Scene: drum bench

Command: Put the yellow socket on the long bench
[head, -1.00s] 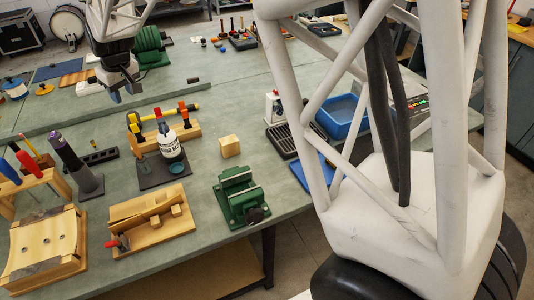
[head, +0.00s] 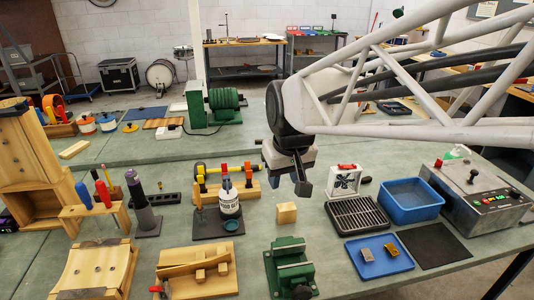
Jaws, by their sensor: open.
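I cannot pick out a yellow socket in this view. The green-topped bench (head: 235,252) runs across the foreground, and another green-topped surface (head: 250,122) lies behind it; I cannot tell which is the long bench. My gripper (head: 292,177) hangs above the bench near the middle, pointing down, with its jaws open. I see nothing held between its fingers, though they are small and dark here. It is above and behind a small wooden block (head: 286,212).
A green vise (head: 290,270) stands at the front. To the right are a black grate (head: 357,217), a blue bin (head: 409,200), a blue tray (head: 379,262) with two small blocks, and a control box (head: 485,203). A white bottle (head: 229,204) and tool racks stand left.

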